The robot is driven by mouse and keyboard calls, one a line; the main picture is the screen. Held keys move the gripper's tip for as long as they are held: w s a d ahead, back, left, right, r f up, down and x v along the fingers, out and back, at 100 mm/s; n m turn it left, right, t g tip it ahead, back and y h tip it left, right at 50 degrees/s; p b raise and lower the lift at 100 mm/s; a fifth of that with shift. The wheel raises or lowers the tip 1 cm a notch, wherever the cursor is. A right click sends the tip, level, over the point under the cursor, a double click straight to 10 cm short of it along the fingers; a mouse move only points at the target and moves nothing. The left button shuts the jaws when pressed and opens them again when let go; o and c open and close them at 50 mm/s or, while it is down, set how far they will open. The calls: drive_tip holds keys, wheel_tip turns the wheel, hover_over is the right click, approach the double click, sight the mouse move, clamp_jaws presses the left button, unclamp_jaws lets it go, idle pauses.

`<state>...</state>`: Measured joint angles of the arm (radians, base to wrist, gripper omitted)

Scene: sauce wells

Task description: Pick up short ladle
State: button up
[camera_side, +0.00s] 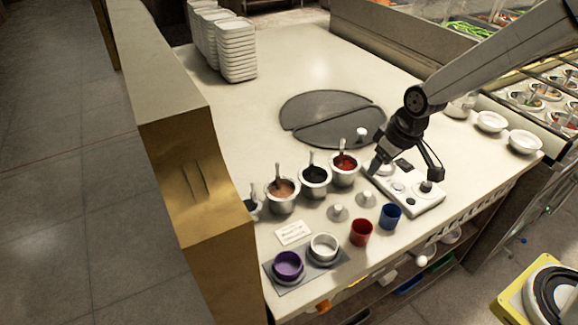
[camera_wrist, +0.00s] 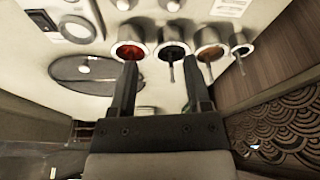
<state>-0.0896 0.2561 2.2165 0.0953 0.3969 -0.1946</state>
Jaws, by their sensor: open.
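Several metal sauce pots stand in a row in the side view, each with a ladle handle sticking up: a red-sauce pot (camera_side: 344,178), a dark-sauce pot (camera_side: 314,188), a brown-sauce pot (camera_side: 281,203) and one partly hidden by the ledge. Their ladles (camera_side: 341,147) (camera_side: 311,158) (camera_side: 277,173) look alike in size, so I cannot tell which is the short one. My gripper (camera_side: 376,167) is just right of the red-sauce pot. In the wrist view my gripper (camera_wrist: 160,68) is open and empty, its left finger overlapping the red-sauce pot (camera_wrist: 129,50).
A white control box (camera_side: 410,192) stands under my wrist. A red cup (camera_side: 361,232), a blue cup (camera_side: 390,216), a purple bowl (camera_side: 288,265) and a white bowl (camera_side: 323,247) stand at the front. A brown ledge (camera_side: 190,150) borders the left.

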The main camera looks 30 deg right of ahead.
sight(279, 163)
drive_tip(key=w+a+f+n, duration=0.1)
drive_tip(key=w+a, duration=0.3)
drive_tip(key=w, duration=0.1)
drive_tip(key=w+a+f+n+y, duration=0.1)
drive_tip(key=w+a+n, duration=0.1)
drive_tip(key=w+a, duration=0.3)
drive_tip(key=w+a+f+n+y, duration=0.1)
drive_tip(key=w+a+f+n, duration=0.1)
drive_tip(key=w+a, duration=0.2)
drive_tip(key=shift+w+a+t, duration=0.15)
drive_tip(key=shift+w, duration=0.45)
drive_tip(key=shift+w+a+t, duration=0.15)
drive_tip(key=shift+w, duration=0.45)
drive_tip(key=shift+x, duration=1.3)
drive_tip(key=shift+x, duration=2.6)
drive_tip(key=shift+w+d, duration=0.15)
drive_tip(key=shift+w, duration=0.05)
clamp_jaws()
